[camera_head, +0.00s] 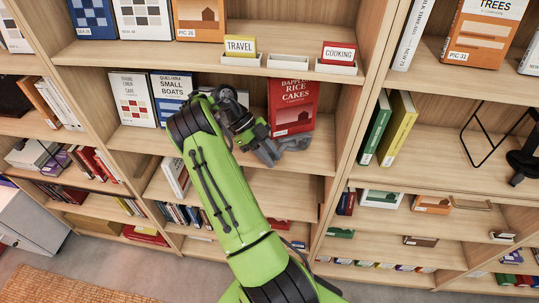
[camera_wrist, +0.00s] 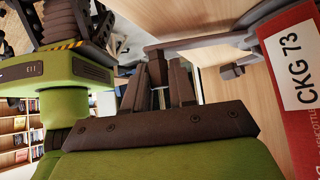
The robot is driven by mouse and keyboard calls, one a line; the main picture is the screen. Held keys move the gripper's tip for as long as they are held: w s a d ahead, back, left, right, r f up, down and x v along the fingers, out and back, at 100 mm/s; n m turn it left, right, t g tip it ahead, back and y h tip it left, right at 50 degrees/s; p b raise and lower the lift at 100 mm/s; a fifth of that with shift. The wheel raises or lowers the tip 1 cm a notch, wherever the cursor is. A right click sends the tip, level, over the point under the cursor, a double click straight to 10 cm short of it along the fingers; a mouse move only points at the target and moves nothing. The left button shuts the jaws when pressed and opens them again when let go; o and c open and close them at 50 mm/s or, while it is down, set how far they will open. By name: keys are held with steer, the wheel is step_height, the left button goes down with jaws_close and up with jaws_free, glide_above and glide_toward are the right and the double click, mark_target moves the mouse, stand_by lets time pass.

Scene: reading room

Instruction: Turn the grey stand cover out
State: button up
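A grey stand-like piece (camera_head: 292,143) shows at the foot of a red book (camera_head: 292,100) on the second shelf. The book faces me with its cover, titled with "Rice Cakes". In the wrist view a grey bar (camera_wrist: 200,42) runs toward the red book (camera_wrist: 290,100), whose label reads "CKG 73". My gripper (camera_head: 262,146) is at the book's lower left, close to the grey piece. Its dark fingers (camera_wrist: 168,84) point toward the shelf in the wrist view. They look close together, but whether they hold anything is unclear. My arm hides part of the shelf.
Two books (camera_head: 152,100) stand cover out left of my gripper. White label holders (camera_head: 284,62) line the shelf above. A wooden upright (camera_head: 352,120) bounds the bay at right. Beyond it are green and yellow books (camera_head: 398,128) and a black wire stand (camera_head: 490,135).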

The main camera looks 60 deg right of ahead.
steer(key=shift+o, duration=0.3)
steer(key=shift+r, duration=0.1)
steer(key=p+v, duration=0.4)
steer(key=v, duration=0.2)
steer(key=shift+w+r, duration=0.5)
steer(key=shift+w, duration=0.05)
